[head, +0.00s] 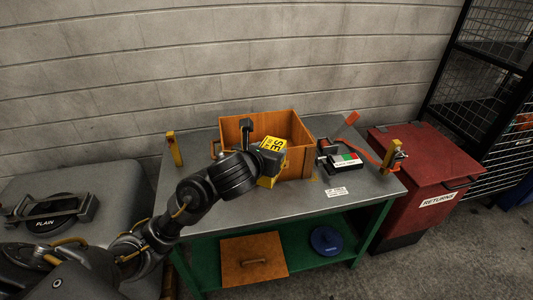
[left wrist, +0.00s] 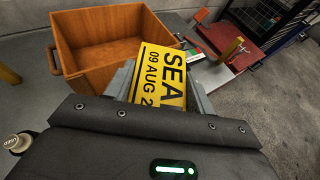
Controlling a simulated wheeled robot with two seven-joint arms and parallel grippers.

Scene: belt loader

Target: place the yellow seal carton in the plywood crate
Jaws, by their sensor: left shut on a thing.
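The yellow seal carton (head: 271,144) is in my left gripper (head: 268,160), which is shut on it. In the left wrist view the carton (left wrist: 161,78) shows black lettering, "SEA" and "09 AUG", between the fingers. The plywood crate (head: 302,160) stands open on the grey-topped table. In the head view the carton is in front of the crate's near wall and overlaps it. In the left wrist view the crate (left wrist: 75,72) lies just beyond the carton, and its visible inside is empty. My right gripper is not in view.
Yellow posts (head: 174,149) (head: 391,155) stand at the table's ends. A red returns bin (head: 425,185) is at right. A wooden lid (head: 253,262) and a blue disc (head: 326,241) lie on the green lower shelf.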

